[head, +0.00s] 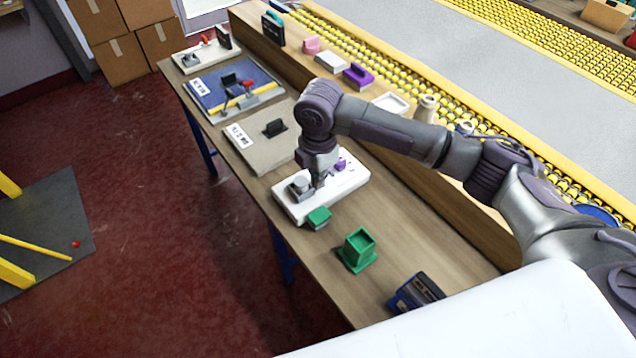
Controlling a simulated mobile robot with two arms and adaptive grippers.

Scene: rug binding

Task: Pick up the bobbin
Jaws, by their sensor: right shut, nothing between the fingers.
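A white base plate (350,181) lies on the wooden table. A small pale cylinder (300,180), which looks like the bobbin, sits on a grey metal holder at the plate's left end. A small purple piece (340,165) stands further right on the plate; I cannot tell whether it is a bobbin too. My right gripper (320,185) points down over the plate, just right of the pale cylinder. It is shut with nothing in it; its fingers hide part of the plate. I cannot tell whether it touches the holder. My left gripper is out of view.
A green block (319,217), a green open box (359,248) and a dark blue device (416,292) stand toward the near end of the table (440,245). Boards with clamps (235,90) lie at the far end. A raised shelf with pale spools (426,107) runs along the roller conveyor.

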